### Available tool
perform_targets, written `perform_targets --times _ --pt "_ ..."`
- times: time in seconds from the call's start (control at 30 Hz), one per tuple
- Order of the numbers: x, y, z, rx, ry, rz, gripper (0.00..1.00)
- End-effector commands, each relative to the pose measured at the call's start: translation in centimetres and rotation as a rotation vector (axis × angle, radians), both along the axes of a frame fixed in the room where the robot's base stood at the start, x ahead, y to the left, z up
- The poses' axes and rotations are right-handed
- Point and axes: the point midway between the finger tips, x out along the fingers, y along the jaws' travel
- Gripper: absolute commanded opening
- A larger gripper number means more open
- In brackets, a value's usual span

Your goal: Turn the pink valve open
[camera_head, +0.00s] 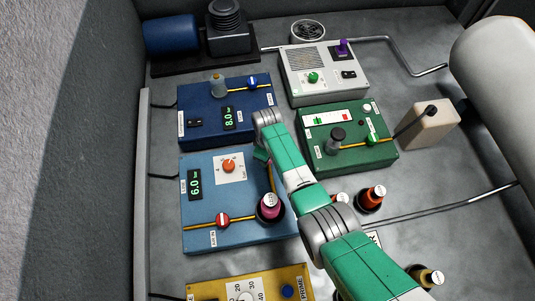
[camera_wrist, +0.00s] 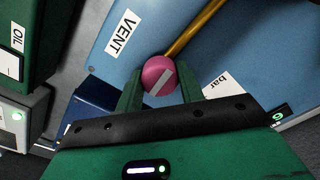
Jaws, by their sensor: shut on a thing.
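The pink valve (camera_wrist: 156,69) is a round pink knob with a white stripe, on a yellow pipe (camera_wrist: 197,27) over a light blue panel. The stripe lies diagonally, roughly in line with the pipe. My gripper (camera_wrist: 159,82) is shut on the knob, with one green finger on each side. In the head view my gripper (camera_head: 262,155) is at the upper right of the light blue panel (camera_head: 196,240), and it hides the pink valve there. A label reading VENT (camera_wrist: 123,32) is near the knob.
A dark blue panel (camera_head: 222,85) lies behind, a green panel (camera_head: 375,157) to the right and a yellow panel (camera_head: 212,290) in front.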

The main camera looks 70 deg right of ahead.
Motion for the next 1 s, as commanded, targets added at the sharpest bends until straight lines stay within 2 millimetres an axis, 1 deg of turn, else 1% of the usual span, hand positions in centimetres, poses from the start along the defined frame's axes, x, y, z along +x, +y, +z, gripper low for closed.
perform_targets --times 0.13,0.33,0.87,0.9,0.97,1.0 --pt "0.02 -0.03 0.13 0.000 0.000 -0.067 0.15" --pt "0.05 -0.03 0.13 -0.001 0.000 -0.121 0.15" --pt "0.04 -0.05 0.14 0.000 -0.001 -0.143 0.15" --pt "0.03 -0.06 0.14 0.000 -0.001 -0.143 0.40" --pt "0.03 -0.05 0.13 0.000 0.000 -0.143 0.51" --pt "0.03 -0.05 0.12 0.000 0.000 -0.143 0.59"
